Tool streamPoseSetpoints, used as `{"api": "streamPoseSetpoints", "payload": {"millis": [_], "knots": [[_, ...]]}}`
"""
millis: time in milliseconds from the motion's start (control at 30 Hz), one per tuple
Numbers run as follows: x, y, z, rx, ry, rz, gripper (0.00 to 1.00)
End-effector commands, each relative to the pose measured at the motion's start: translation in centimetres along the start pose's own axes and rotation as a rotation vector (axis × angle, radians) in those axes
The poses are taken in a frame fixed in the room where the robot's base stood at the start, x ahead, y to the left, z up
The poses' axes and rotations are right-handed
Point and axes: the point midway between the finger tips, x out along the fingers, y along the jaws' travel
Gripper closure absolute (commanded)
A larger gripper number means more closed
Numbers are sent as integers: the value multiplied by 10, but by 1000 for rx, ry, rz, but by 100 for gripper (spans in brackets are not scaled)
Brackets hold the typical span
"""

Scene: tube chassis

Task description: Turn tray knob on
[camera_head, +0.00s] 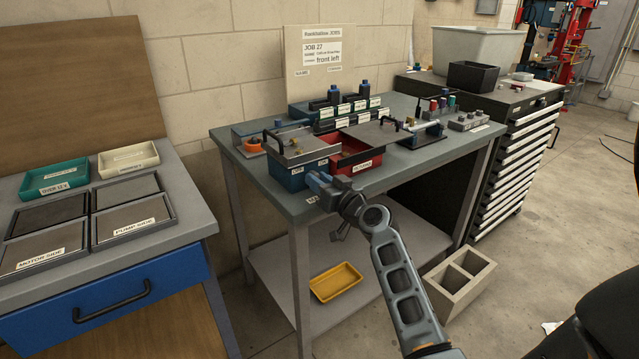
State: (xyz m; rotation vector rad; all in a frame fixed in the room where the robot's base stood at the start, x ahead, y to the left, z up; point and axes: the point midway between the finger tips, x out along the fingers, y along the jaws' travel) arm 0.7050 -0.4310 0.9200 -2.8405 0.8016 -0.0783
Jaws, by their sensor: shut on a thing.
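My gripper (318,184) is at the front edge of the grey workbench, just below and in front of the blue and red trays. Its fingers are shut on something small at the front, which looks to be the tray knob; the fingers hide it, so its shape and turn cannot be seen. The blue tray (284,177) stands at the bench's front left corner with a grey lid (303,147) and a dark handle. The red tray (345,148) is beside it to the right, with a white label on its front and a grey plate over part of it.
Bottles in a labelled rack (346,110) and a job sign (320,50) stand behind the trays. A grey control box (468,122) is at the bench's right. A yellow tray (336,282) lies on the lower shelf. A concrete block (458,280) stands on the floor.

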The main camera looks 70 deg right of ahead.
Motion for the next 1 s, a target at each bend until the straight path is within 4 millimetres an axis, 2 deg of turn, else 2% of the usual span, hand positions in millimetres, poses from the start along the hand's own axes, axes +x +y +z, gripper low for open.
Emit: {"api": "streamPoseSetpoints", "payload": {"millis": [500,1000], "knots": [[0,0,0,466,0,-1,100],[0,0,-1,816,0,0,100]]}}
